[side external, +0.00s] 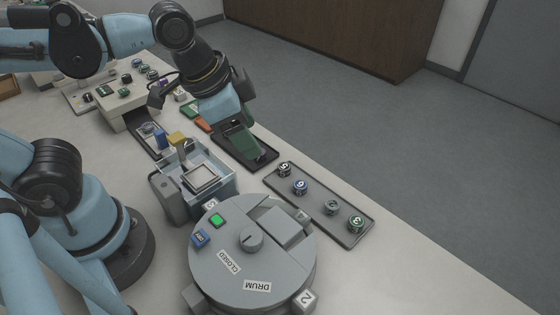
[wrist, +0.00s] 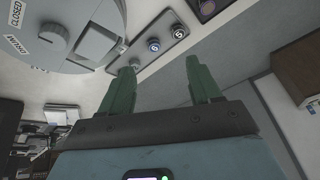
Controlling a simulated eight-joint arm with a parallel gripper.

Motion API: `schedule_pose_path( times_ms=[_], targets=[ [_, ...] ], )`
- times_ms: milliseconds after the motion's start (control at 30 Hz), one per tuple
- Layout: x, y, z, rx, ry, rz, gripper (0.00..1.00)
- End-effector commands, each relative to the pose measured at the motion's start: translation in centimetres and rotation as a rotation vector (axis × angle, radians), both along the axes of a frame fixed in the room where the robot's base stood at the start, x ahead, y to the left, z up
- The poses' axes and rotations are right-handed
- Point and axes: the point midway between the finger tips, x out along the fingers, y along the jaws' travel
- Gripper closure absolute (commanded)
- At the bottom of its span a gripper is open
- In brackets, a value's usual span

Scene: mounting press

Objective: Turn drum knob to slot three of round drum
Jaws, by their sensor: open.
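The round drum is a wide grey disc (side external: 215,265) at the bottom centre of the side view, with labels reading CLOSED and DRUM. Its knob (side external: 251,240) is a small grey dial with a raised bar, near the middle of the top. In the wrist view the drum (wrist: 25,62) fills the upper left, with the knob (wrist: 54,34) on it. A cube marked 2 (side external: 305,299) sits at the rim. My gripper (side external: 248,146) has green fingers and is above a black tray, beyond the drum and apart from it. In the wrist view the fingers (wrist: 160,76) are spread and empty.
A dark strip tray (side external: 359,238) with several numbered round pieces lies right of the drum. A clear-walled box (side external: 222,181) stands just behind it. Open floor lies right.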

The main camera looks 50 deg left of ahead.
Motion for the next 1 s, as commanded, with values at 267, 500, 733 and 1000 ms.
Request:
schedule_pose_path(
  times_ms=[267,500,733,1000],
  targets=[
    [-5.6,-8.4,2.5,0.211,0.213,-0.712,0.37],
    [-8.4,-10.6,3.6,0.29,0.289,-0.98,0.37],
    [-8.5,-10.7,2.2,0.295,0.294,-0.996,0.37],
    [-8.5,-10.6,-1.6,0.294,0.293,-0.993,0.37]
  ],
)
